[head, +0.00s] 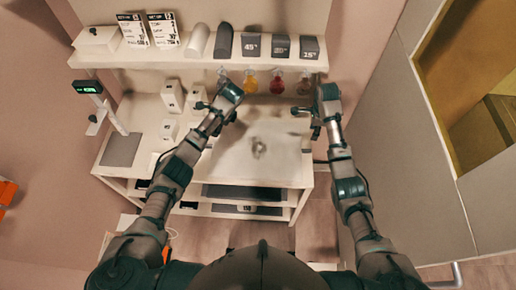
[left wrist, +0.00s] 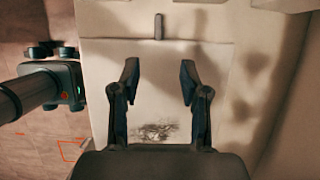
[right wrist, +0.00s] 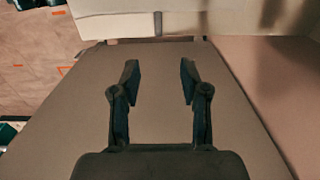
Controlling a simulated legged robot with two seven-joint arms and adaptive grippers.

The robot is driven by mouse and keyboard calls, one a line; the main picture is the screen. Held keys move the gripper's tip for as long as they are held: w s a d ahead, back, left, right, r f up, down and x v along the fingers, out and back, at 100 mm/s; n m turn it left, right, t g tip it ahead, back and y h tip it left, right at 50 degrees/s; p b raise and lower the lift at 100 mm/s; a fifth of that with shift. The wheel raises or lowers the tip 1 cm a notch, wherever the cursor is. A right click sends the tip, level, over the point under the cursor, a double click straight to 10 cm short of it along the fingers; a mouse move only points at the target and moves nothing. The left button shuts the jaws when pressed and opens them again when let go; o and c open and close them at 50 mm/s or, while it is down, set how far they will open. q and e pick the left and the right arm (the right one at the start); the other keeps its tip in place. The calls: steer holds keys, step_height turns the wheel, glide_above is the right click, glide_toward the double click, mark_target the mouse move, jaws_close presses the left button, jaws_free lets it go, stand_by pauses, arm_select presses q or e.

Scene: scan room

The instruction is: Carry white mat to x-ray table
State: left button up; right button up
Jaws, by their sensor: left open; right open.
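The white mat (head: 235,165) lies flat on the white counter, with a small dark mark near its middle. In the left wrist view the mat (left wrist: 200,110) is a pale sheet below my gripper, with a dark smudge on it and a dark strip at its far edge. My left gripper (head: 231,103) is open and empty above the back left of the mat; it also shows in the left wrist view (left wrist: 159,72). My right gripper (head: 316,110) is open and empty by the counter's right end; the right wrist view (right wrist: 159,72) shows nothing between its fingers. I cannot identify an x-ray table.
A wall shelf (head: 190,60) holds cards and grey angle blocks (head: 251,45). Coloured flasks (head: 277,82) hang or stand below it. White boxes (head: 172,96) and a grey pad (head: 121,149) are on the counter's left. A tall grey panel (head: 400,130) stands at the right.

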arm_select(q)
steer(key=x, duration=1.3)
steer(key=shift+a+f, duration=0.3)
arm_select(e)
steer(key=f, duration=1.3)
steer(key=shift+a+f, duration=0.2)
steer(key=shift+f, duration=0.05)
arm_select(q)
steer(key=shift+f, duration=0.35)
arm_select(e)
steer(key=shift+d+f, duration=0.15)
steer(key=shift+f, duration=0.25)
arm_select(q)
steer(key=shift+a, duration=0.15)
steer(key=shift+c, duration=1.2)
arm_select(e)
steer(key=shift+a, duration=0.2)
steer(key=shift+c, duration=1.2)
arm_select(q)
steer(key=shift+a, duration=0.15)
jaws_close()
arm_select(e)
steer(key=shift+a, duration=0.1)
jaws_close()
